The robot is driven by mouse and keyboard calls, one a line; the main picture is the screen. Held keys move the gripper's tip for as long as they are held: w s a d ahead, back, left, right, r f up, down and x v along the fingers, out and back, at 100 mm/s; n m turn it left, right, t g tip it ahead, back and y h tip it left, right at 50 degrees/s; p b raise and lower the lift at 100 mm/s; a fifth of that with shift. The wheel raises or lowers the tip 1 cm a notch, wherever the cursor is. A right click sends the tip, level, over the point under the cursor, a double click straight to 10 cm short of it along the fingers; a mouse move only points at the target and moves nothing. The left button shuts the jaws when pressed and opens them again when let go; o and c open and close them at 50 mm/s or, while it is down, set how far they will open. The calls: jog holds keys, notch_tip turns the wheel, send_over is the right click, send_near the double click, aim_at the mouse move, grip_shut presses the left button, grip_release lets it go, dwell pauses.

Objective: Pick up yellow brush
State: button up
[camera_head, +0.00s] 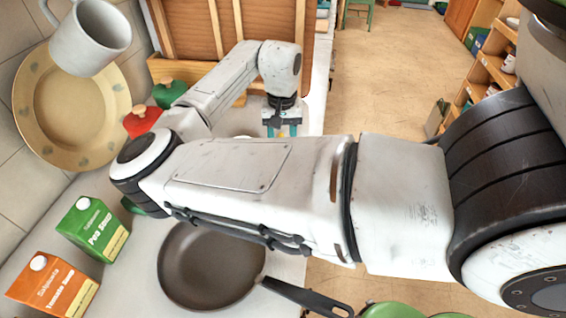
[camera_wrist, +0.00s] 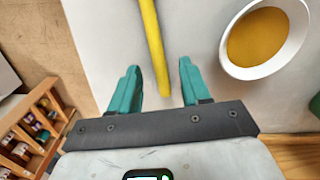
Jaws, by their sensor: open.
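A yellow brush handle (camera_wrist: 152,45) shows in the wrist view as a long thin yellow bar. It runs from the top edge down between my gripper's two fingers, and its far end is out of the picture. My gripper (camera_wrist: 158,85) has two teal fingers, spread open with a gap on both sides of the yellow bar. In the head view my gripper (camera_head: 284,130) points down over the white counter at the back, and the brush cannot be made out there.
A white bowl (camera_wrist: 301,35) with yellow-brown contents stands right of the fingers. In the head view, a dark frying pan (camera_head: 210,265), a green carton (camera_head: 92,230) and an orange carton (camera_head: 50,287) stand on the near counter. A patterned plate (camera_head: 70,110) is against the tiled wall.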

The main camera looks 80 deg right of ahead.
jog(key=shift+f, duration=0.6)
grip_shut()
